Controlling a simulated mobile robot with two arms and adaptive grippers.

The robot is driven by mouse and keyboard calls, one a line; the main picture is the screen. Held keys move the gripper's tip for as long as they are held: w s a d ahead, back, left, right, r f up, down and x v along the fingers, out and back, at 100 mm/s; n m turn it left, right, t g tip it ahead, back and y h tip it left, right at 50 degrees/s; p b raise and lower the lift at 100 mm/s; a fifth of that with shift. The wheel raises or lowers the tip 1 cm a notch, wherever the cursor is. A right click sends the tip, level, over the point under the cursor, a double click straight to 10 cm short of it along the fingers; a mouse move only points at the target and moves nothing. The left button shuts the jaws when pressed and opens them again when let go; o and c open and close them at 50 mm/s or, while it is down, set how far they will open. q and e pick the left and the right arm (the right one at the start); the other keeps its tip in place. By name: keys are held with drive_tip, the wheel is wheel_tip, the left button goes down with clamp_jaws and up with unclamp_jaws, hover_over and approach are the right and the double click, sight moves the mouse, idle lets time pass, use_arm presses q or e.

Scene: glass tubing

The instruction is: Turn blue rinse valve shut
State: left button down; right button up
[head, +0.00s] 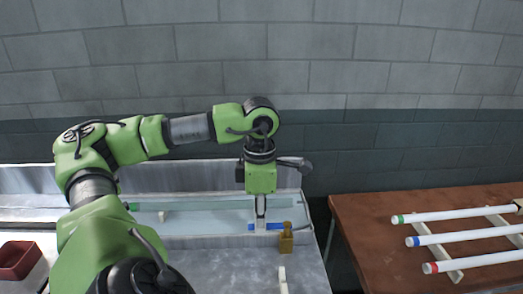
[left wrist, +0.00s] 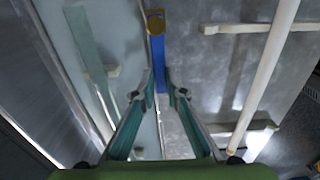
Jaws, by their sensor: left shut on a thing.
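The blue rinse valve has a flat blue lever (head: 256,227) beside a small brass body (head: 287,240) at the front rim of the sink. The lever points left from the brass body in the head view. My left gripper (head: 261,213) reaches down from above and is shut on the lever. In the left wrist view, the blue lever (left wrist: 158,58) runs from the round brass pivot (left wrist: 156,22) toward the space between the fingertips (left wrist: 161,86). The fingers hide part of the lever. My right gripper is in neither view.
The trough (head: 205,217) with pale liquid lies behind the valve. A brown table (head: 375,225) at the right holds white tubes with green, blue and red ends on a rack. A dark red bin (head: 17,259) stands at far left.

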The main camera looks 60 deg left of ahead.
use_arm(q)
drive_tip(key=c, duration=2)
unclamp_jaws()
drive_tip(key=shift+c, duration=0.2)
drive_tip(key=shift+r, duration=3.8)
drive_tip(key=shift+f, duration=0.1)
